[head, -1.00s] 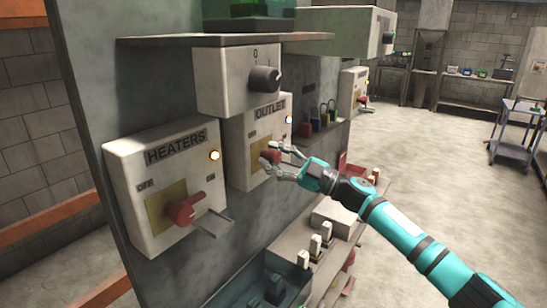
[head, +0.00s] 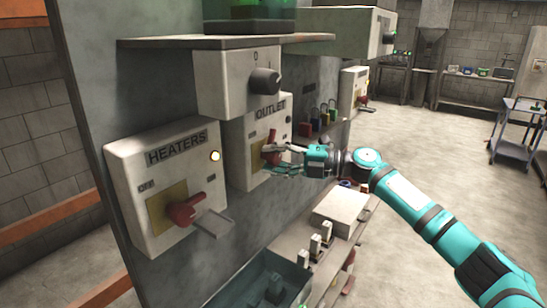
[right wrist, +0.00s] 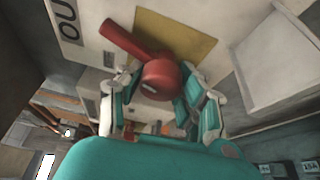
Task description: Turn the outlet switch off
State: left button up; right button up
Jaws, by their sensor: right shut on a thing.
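The outlet box (head: 240,155) is a pale box on the grey panel, labelled OUTLET, with a yellow plate and a red rotary switch (head: 273,138). The switch's handle points upward in the head view. The small lamp (head: 288,120) at the box's upper right looks dark. My right gripper (head: 268,160) is at the switch, its fingers closed around it. In the right wrist view the fingers sit on both sides of the red round hub (right wrist: 161,78), and the handle (right wrist: 124,38) sticks out to the upper left. My left gripper is not in view.
The heaters box (head: 165,210), with its red switch (head: 185,209) and lit lamp (head: 215,156), is close on the left. A dial box (head: 235,85) is above the outlet box. Padlocks (head: 325,115) hang to the right. A bench with a white box (head: 340,210) lies below.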

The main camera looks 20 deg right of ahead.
jog(key=n+h, duration=0.1)
jog(key=n, duration=0.2)
jog(key=shift+f+n, duration=0.15)
jog(key=shift+n, duration=0.15)
jog(key=shift+h, duration=0.3)
jog(key=o, duration=1.2)
jog(key=v, duration=1.2)
jog(key=shift+w, duration=0.1)
